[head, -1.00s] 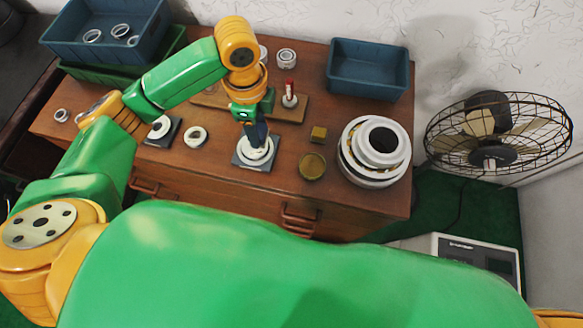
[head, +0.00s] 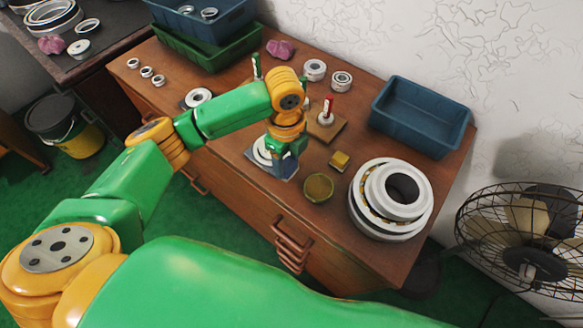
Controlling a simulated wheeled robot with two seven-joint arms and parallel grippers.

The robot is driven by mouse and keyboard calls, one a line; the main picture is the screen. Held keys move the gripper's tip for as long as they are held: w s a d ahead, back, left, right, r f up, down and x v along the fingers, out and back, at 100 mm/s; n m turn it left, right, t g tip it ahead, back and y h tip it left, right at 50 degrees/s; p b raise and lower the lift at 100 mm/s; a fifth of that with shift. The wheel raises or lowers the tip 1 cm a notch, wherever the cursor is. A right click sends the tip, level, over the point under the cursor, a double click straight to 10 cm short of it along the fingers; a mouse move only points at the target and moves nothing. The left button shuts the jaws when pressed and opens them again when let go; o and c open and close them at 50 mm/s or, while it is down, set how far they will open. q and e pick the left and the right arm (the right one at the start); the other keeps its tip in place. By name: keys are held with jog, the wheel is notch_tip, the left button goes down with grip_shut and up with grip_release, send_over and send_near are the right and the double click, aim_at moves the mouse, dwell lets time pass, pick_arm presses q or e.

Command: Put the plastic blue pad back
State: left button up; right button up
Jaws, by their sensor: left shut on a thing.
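The blue-grey square pad (head: 284,175) lies on the brown cabinet top near its front edge. A white ring (head: 262,152) shows on it, partly covered by my gripper. My left gripper (head: 284,158) points down at the right part of the pad and is shut on it. The fingertips and the exact grip are largely hidden. Another dark pad with a white ring (head: 198,97) lies farther left on the cabinet. My right gripper is not in view.
A blue bin (head: 421,112) stands at the back right. Stacked large rings (head: 391,197), a yellow block (head: 339,161) and an olive round dish (head: 318,187) lie right of the gripper. A board with a red-topped post (head: 327,112) is behind it. A fan (head: 525,245) stands at right.

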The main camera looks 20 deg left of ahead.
aim_at(291, 170)
pick_arm(q)
jog(key=f, duration=0.2)
jog(key=w+f, duration=0.1)
jog(key=f, duration=0.1)
jog(key=shift+d+p, duration=0.25)
jog(key=shift+p, duration=0.05)
jog(key=shift+f, duration=0.3)
jog(key=shift+f, duration=0.1)
jog(key=shift+f, duration=0.1)
jog(key=o, duration=1.3)
notch_tip(291, 170, up, 12)
jog(key=shift+r+b, duration=0.25)
jog(key=shift+b, duration=0.1)
